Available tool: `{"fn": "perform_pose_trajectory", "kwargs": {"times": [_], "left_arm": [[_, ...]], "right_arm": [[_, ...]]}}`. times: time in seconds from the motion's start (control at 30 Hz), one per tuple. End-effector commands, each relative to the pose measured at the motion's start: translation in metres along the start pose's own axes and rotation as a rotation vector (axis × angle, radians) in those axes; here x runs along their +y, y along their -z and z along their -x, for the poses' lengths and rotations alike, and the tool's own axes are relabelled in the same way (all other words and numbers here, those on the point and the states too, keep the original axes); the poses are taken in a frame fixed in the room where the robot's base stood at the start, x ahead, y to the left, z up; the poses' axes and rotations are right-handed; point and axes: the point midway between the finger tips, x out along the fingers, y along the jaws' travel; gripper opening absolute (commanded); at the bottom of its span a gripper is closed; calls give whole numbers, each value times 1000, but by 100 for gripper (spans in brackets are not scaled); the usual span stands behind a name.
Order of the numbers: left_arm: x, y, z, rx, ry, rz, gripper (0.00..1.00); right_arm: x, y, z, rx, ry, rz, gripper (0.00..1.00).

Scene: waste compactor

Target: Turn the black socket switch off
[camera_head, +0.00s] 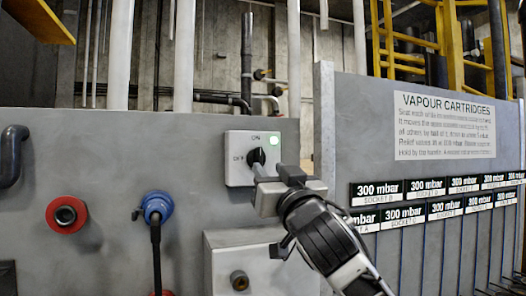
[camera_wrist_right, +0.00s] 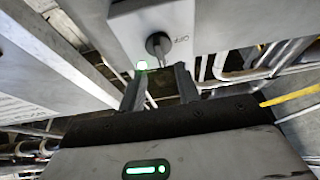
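The socket switch is a white square box (camera_head: 238,146) with a black round knob (camera_head: 256,157), mounted on the grey panel in the middle of the head view. It carries the label ON at the top and OFF at the left. A green lamp (camera_head: 275,141) at its upper right is lit. The knob (camera_wrist_right: 157,43) shows in the right wrist view, its grip seeming to point to the ON side. My right gripper (camera_head: 269,171) is just in front of the switch, low and right of the knob. Its fingers (camera_wrist_right: 160,71) are apart with nothing between them. My left gripper is out of view.
A red round socket (camera_head: 67,215) and a blue plug (camera_head: 156,207) with a black cable are to the left on the panel. A grey box (camera_head: 240,250) juts out below the switch. A vapour cartridges rack (camera_head: 352,120) stands to the right.

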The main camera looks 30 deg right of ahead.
Motion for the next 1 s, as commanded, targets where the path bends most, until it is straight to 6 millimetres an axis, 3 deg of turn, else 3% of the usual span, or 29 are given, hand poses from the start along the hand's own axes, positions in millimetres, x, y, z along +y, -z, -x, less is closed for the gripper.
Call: {"fn": "perform_pose_trajectory", "kwargs": {"times": [0.1, 0.3, 0.67, 0.8, 1.0], "left_arm": [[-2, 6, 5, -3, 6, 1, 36], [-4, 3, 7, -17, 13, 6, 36], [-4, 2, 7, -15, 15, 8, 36], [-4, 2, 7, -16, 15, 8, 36], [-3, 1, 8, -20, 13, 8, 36]], "right_arm": [[0, 4, -24, 0, -2, 0, 33], [0, 2, -47, 1, -1, 0, 33], [0, 0, -52, 1, 0, 0, 33], [0, 0, -52, 1, 0, 0, 0], [0, 0, -52, 0, 1, 1, 0]]}}
